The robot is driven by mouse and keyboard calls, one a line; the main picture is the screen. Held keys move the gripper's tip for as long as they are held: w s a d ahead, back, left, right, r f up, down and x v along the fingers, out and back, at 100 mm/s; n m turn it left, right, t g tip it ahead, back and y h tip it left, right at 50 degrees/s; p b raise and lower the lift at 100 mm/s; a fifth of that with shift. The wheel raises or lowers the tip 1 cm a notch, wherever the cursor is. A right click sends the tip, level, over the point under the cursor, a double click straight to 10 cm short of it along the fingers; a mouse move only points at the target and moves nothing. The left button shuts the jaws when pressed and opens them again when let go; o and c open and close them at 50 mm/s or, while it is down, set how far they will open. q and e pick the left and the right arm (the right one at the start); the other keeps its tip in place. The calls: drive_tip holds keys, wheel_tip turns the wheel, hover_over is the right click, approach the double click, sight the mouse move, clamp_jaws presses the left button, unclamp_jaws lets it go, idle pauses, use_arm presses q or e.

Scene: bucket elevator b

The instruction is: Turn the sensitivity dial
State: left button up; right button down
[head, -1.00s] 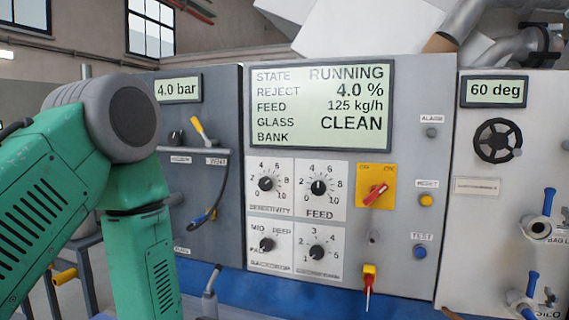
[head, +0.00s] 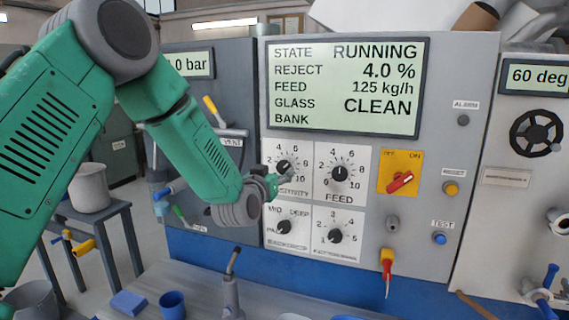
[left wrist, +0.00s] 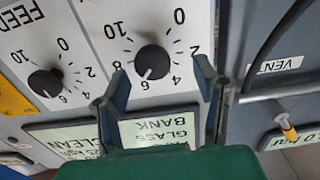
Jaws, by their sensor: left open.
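The sensitivity dial (head: 283,167) is a black round knob on a white scale plate, top left of the dials below the display. In the left wrist view the dial (left wrist: 152,62) appears upside down, its white pointer mark toward the display side. My left gripper (head: 272,183) is at the lower left of the dial in the head view and covers part of its label. In the left wrist view my left gripper (left wrist: 163,80) is open, with one finger on each side of the dial. No contact with the knob shows. My right gripper is not in view.
The feed dial (head: 340,174) is close to the right, and two more dials sit below. A red switch (head: 400,182) on a yellow plate is farther right. The display (head: 345,85) reads RUNNING. A lever (head: 232,290) and blue cup (head: 172,304) stand in front.

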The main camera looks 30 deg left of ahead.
sight(283, 168)
use_arm(q)
drive_tip(key=shift+w+a, duration=0.5)
drive_tip(key=shift+w, duration=0.4)
drive_tip(key=shift+w+d+r+p, duration=0.2)
drive_tip(key=shift+w+d, duration=0.2)
drive_tip(key=shift+w, duration=0.25)
drive_tip(key=shift+w+d+r+p, duration=0.2)
drive_tip(key=shift+w+d, duration=0.2)
drive_tip(key=shift+w, duration=0.2)
drive_tip(key=shift+w+d+f, duration=0.15)
drive_tip(key=shift+w+d, duration=0.05)
drive_tip(key=shift+d, duration=0.05)
drive_tip(key=shift+s+a, duration=0.1)
drive_tip(key=shift+a, duration=0.15)
drive_tip(key=shift+c, duration=0.4)
drive_tip(key=shift+s+a, duration=0.1)
drive_tip(key=shift+a, duration=0.2)
drive_tip(key=c, duration=0.7)
drive_tip(key=shift+s+a+f, duration=0.1)
drive_tip(key=shift+a+f, duration=0.05)
drive_tip(key=shift+a, duration=0.2)
drive_tip(key=c, duration=0.4)
drive_tip(key=shift+d, duration=0.35)
drive_tip(key=shift+c, duration=0.2)
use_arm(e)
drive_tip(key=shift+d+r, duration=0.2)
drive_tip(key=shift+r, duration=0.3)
